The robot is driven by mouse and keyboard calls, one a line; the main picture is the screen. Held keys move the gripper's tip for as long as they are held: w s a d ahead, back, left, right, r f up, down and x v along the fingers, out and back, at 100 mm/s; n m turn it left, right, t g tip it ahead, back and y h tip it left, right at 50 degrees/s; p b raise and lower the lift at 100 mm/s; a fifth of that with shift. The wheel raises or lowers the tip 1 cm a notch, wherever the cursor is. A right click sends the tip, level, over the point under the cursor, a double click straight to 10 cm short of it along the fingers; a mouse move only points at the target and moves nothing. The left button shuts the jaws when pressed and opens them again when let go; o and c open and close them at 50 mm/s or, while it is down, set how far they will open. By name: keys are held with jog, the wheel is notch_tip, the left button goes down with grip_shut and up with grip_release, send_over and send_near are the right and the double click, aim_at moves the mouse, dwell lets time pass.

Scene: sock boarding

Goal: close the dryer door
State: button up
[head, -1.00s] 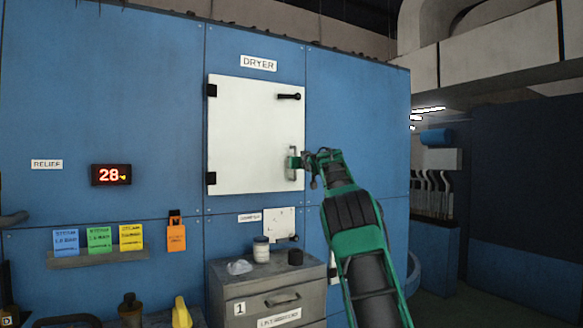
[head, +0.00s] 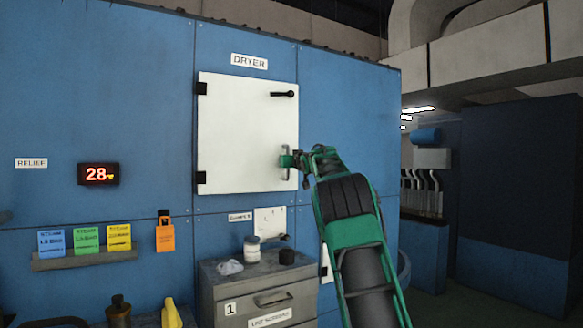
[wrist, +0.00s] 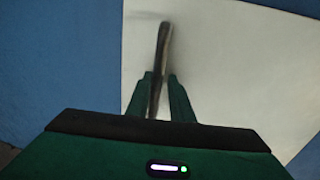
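The white dryer door (head: 240,135) sits in the blue wall under the DRYER label and looks flush or nearly flush with it; a small gap cannot be ruled out. Its hinges are on the left. A dark latch lever (head: 284,94) lies about level near its upper right corner. The upright door handle (head: 287,153) is at the right edge. My gripper (head: 288,161) is at this handle. In the wrist view, my gripper's narrow-set fingers (wrist: 161,85) lie on both sides of the dark handle bar (wrist: 164,40), and the white door fills the background.
A grey drawer cabinet (head: 260,285) stands below the door with a white jar (head: 252,248) and a dark cup (head: 287,256) on top. A ledge (head: 85,261) with coloured cards is at left. The floor at right looks clear.

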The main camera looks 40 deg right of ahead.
jog(key=v, duration=0.7)
jog(key=shift+s+d, duration=0.15)
jog(key=shift+s, duration=0.3)
jog(key=shift+f, duration=0.1)
